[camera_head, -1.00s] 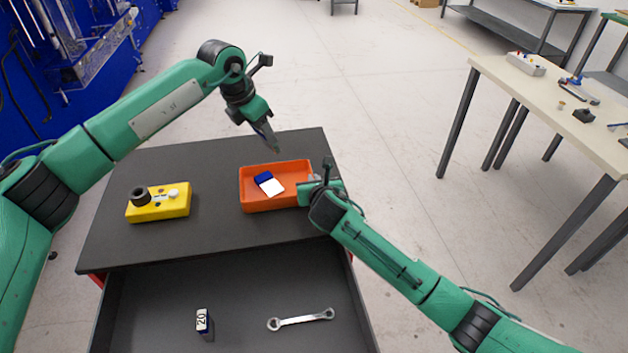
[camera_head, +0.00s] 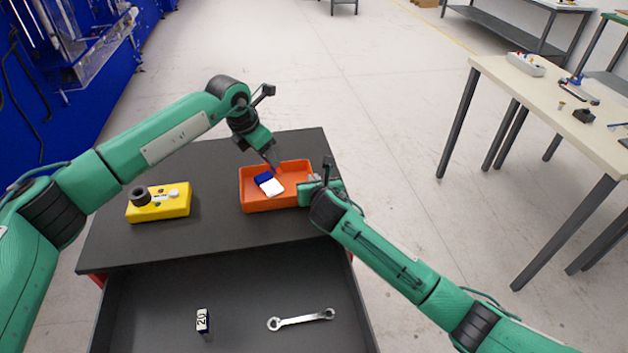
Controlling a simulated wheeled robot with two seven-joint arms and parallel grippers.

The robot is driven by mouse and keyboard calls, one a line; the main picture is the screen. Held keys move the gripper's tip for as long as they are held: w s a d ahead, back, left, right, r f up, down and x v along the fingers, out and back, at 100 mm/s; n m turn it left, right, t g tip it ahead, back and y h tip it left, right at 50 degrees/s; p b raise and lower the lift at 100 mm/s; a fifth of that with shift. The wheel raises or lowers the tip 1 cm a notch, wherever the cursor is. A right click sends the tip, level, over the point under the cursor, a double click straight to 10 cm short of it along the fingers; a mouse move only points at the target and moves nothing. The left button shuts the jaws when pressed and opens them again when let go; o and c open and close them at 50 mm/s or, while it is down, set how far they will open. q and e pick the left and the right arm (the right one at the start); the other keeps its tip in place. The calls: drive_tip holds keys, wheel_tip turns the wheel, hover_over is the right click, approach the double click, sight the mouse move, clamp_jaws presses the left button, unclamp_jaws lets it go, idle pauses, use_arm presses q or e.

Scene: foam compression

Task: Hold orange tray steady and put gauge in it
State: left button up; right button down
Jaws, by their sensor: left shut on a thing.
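The orange tray (camera_head: 274,205) stands on the dark cabinet top. A blue and white block (camera_head: 271,187) lies inside it. My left gripper (camera_head: 276,167) points down over the back part of the tray. It is shut on a slim grey thing, which seems to be the gauge; its outline blends with the fingertips. Whether it touches the tray cannot be told. My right gripper (camera_head: 316,180) is at the tray's right wall, its fingers around or against that wall. Its own body hides the jaws.
A yellow box (camera_head: 160,207) with a black knob stands left on the dark top (camera_head: 215,218). Dark top is clear between box and tray. A bench (camera_head: 545,100) stands right.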

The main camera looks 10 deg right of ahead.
use_arm(q)
drive_tip(key=shift+f, duration=1.75)
drive_tip(key=o, duration=1.3)
drive_tip(key=v, duration=1.2)
use_arm(e)
drive_tip(key=c, duration=1.6)
unclamp_jaws()
drive_tip(key=shift+o, duration=0.2)
